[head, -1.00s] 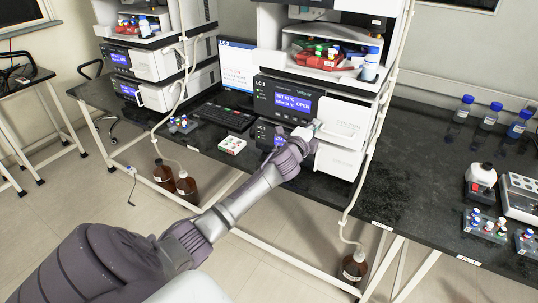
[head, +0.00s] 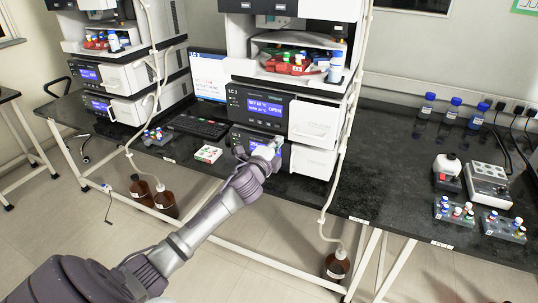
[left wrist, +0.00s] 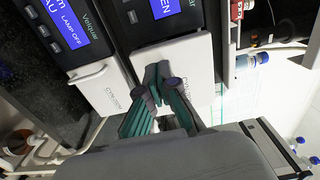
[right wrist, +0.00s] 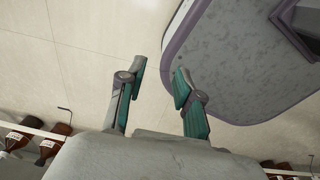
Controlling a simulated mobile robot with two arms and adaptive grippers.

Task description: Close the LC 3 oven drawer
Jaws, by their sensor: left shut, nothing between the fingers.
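The LC 3 oven is the module with the lit blue display reading OPEN (head: 264,108). Its white drawer front (head: 315,121) is at the display's right and stands out a little from the stack. The drawer front also shows in the left wrist view (left wrist: 190,65), close beyond the fingers. My left gripper (head: 275,146) is shut and empty, in front of the stack, lower left of the drawer front. Its green fingers show in the left wrist view (left wrist: 162,82); whether they touch the drawer is unclear. My right gripper (right wrist: 160,70) is open and empty, over the floor.
A second white front (head: 312,162) is directly below the drawer. Tubing (head: 340,150) hangs at the stack's right.

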